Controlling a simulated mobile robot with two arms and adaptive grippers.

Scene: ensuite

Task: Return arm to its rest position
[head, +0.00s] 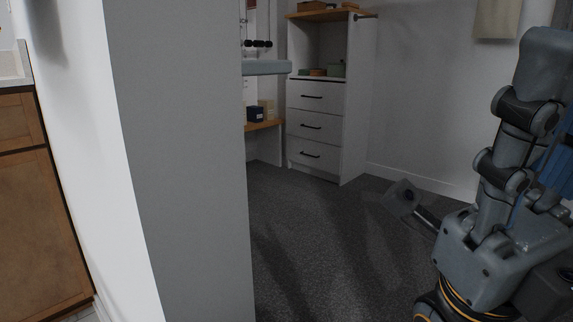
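My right arm (497,190) stands at the right side of the head view. Its grey links with dark joints run down from the upper right edge to a bulky grey part (480,255) with yellow rings below it. A dark rod with a small grey block (403,198) at its end sticks out to the left of that part, above the carpet; I cannot tell what it is. I see no gripper fingers on this arm. My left arm and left gripper are not in the picture.
A grey wall end (185,160) stands close at left centre, with a wooden cabinet (35,190) beyond it at far left. A white drawer unit (316,130) and a shelf (262,126) stand at the back. The dark carpet (320,240) between is clear.

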